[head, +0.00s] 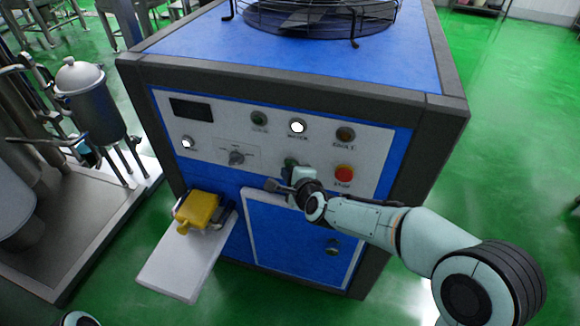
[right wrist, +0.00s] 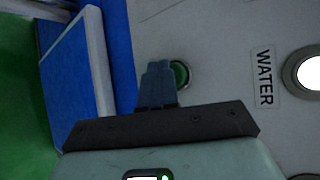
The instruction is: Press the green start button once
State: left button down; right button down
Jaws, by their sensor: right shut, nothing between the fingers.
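The green start button (head: 291,162) sits on the lower row of the pale control panel, left of the red stop button (head: 344,174). It is partly hidden by my right gripper (head: 271,185), whose closed dark fingers are in front of the panel's lower edge. In the right wrist view, the shut, empty fingers (right wrist: 158,68) overlap the left side of the green button (right wrist: 180,74). Whether they touch it cannot be told. My left gripper is not in view.
Above are a green lamp (head: 259,118), a lit white WATER lamp (head: 298,127) and an amber lamp (head: 345,134). A rotary knob (head: 237,157) is to the left. A yellow pedal-like part (head: 197,210) sits at the blue cabinet's lower left. Green floor is open at right.

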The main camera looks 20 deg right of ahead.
jog(key=shift+w+d, duration=0.3)
jog(key=shift+w, duration=0.05)
dwell(0.7)
jog(key=shift+s+a, duration=0.1)
dwell(0.4)
jog(key=shift+s+a, duration=0.4)
jog(key=shift+s, duration=0.2)
jog(key=s+a, duration=0.2)
jog(key=s+p, duration=0.1)
jog(key=s, duration=0.1)
jog(key=shift+s+a, duration=0.1)
jog(key=shift+a, duration=0.3)
dwell(0.6)
